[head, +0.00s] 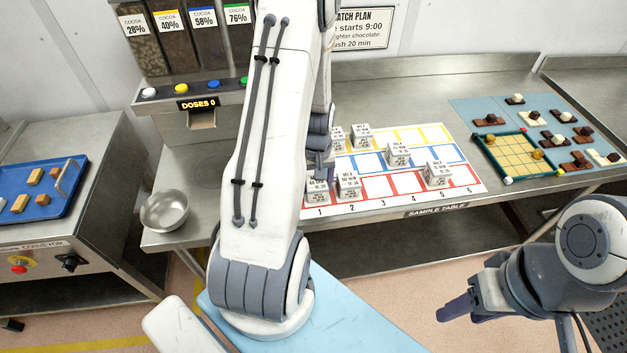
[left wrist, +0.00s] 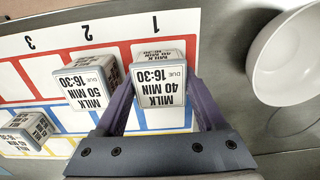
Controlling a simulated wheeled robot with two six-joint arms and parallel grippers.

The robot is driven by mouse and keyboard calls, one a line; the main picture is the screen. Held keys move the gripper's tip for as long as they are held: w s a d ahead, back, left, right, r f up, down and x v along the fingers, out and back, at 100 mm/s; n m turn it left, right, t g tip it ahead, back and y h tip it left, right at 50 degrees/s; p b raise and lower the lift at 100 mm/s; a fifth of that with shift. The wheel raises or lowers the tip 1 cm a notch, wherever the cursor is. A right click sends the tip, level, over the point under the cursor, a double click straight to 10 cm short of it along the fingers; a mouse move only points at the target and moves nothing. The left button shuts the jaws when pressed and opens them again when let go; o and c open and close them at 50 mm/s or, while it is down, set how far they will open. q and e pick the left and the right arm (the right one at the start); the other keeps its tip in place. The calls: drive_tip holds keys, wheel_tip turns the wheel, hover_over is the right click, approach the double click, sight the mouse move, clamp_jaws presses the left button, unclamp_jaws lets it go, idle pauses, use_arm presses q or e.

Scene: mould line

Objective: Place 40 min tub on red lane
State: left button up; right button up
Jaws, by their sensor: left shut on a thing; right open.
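The 40 min tub (left wrist: 158,92), a white cube with a printed MILK 40 MIN label, is between the fingers of my left gripper (left wrist: 162,88). The gripper is shut on it. In the head view the tub (head: 317,193) is at the red lane (head: 376,187), over column 1. I cannot tell whether its base touches the board. My left gripper (head: 319,168) is partly hidden behind my own arm in the head view. My right gripper (head: 452,309) is open and empty, in front of the table at the right.
A 50 min tub (left wrist: 86,82) stands close beside in column 2. Other tubs stand in the yellow lane (head: 361,136), blue lane (head: 397,155) and further right in red (head: 437,174). A steel bowl (head: 165,212) is left of the board. A game tray (head: 518,155) is at the right.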

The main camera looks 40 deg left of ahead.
sight(316, 182)
use_arm(q)
drive_tip(key=shift+f, duration=0.1)
drive_tip(key=o, duration=1.4)
drive_tip(key=shift+o, duration=0.2)
wheel_tip(316, 182, up, 12)
drive_tip(key=b, duration=0.2)
drive_tip(key=s+d+r+m, duration=0.1)
drive_tip(key=d+r+m, duration=0.25)
drive_tip(key=d, duration=0.65)
drive_tip(key=s+d+r+m, duration=0.2)
drive_tip(key=d+m, duration=0.3)
drive_tip(key=d, duration=0.5)
drive_tip(key=s+d+r+m+h, duration=0.1)
drive_tip(key=s+d+m, duration=0.7)
drive_tip(key=s, duration=0.5)
drive_tip(key=shift+d+r+m, duration=0.15)
drive_tip(key=shift+d+m, duration=0.2)
drive_tip(key=shift+d, duration=0.6)
